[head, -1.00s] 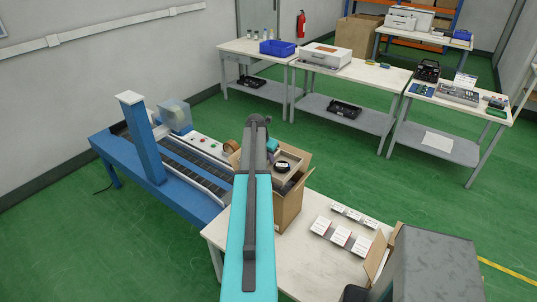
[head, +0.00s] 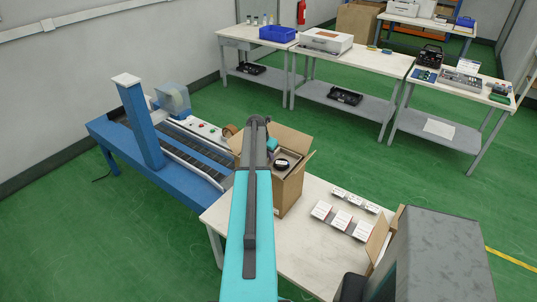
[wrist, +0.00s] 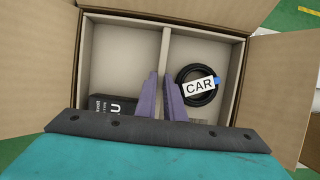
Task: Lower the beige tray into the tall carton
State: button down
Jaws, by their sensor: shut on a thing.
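The beige tray (wrist: 113,62) has a central divider and lies level inside the tall carton (head: 290,195), its rim below the carton's open flaps. My gripper (wrist: 160,82) is shut on the divider, with one purple finger on each side. A round black item labelled "CAR" (wrist: 207,97) lies in the tray's right compartment. A black box with white lettering (wrist: 113,105) lies in the left compartment, partly hidden by my gripper. In the head view, my arm covers the carton's left part. The tray's underside is hidden, so I cannot tell whether it touches anything below.
The carton's flaps (wrist: 286,90) stand spread outward around the tray. White labelled cards (head: 343,218) lie on the white table to the right. Another open carton (head: 380,240) stands at its right end. A blue conveyor (head: 165,185) is close on the left.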

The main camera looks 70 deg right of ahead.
jog(key=shift+f, duration=0.85)
jog(key=c, duration=1.8)
grip_release()
jog(key=shift+f, duration=0.1)
jog(key=shift+o, duration=0.2)
jog(key=shift+s+r+p, duration=0.1)
jog(key=shift+r+p, duration=1.9)
jog(key=shift+r, duration=4.1)
